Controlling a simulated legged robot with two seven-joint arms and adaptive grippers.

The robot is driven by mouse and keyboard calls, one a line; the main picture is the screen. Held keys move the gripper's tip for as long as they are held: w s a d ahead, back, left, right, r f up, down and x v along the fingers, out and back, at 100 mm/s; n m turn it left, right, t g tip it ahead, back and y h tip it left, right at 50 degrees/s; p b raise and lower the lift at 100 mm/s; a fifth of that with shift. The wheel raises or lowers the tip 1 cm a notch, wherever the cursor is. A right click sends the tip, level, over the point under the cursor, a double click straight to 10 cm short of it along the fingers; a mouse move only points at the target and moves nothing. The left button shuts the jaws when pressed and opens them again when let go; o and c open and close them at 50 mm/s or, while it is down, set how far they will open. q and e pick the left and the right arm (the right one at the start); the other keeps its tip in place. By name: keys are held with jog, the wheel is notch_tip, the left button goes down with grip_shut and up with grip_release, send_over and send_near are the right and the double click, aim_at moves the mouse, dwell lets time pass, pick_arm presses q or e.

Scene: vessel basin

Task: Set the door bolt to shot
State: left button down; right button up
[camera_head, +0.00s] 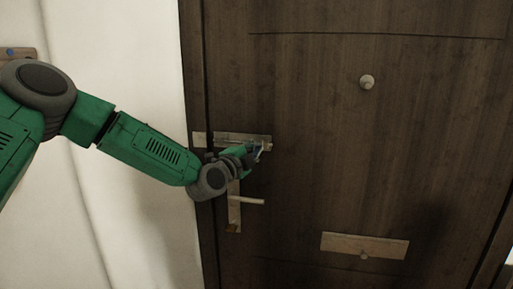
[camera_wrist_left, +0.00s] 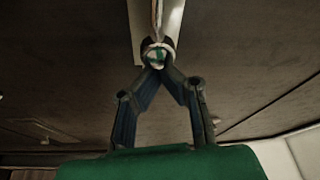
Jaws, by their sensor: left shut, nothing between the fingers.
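The door bolt (camera_head: 232,137) is a pale metal plate mounted sideways near the left edge of the dark wooden door. A matching keeper plate (camera_head: 199,139) sits to its left, by the frame. My left gripper (camera_head: 262,149) is at the right end of the bolt plate and hides part of it. In the left wrist view my left gripper (camera_wrist_left: 155,65) has its blue-grey fingers together, empty, with the tips at a round pale knob (camera_wrist_left: 157,53) on the pale bolt strip (camera_wrist_left: 173,17). I cannot tell whether they touch it. The bolt rod's exact position is unclear.
A lever handle (camera_head: 247,201) on an upright plate is just below my left gripper. A round knob (camera_head: 367,82) and a letter plate (camera_head: 364,245) are on the dark door (camera_head: 320,180). A pale wall (camera_head: 120,60) is left of the frame.

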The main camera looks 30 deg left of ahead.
pick_arm(q)
jog(key=shift+d, duration=0.15)
jog(key=a+b, duration=0.1)
jog(key=a, duration=0.1)
jog(key=s+a+b, duration=0.1)
jog(key=a, duration=0.2)
jog(key=shift+s+a, duration=0.1)
jog(key=shift+a, duration=0.05)
dwell(0.4)
jog(key=shift+r, duration=0.15)
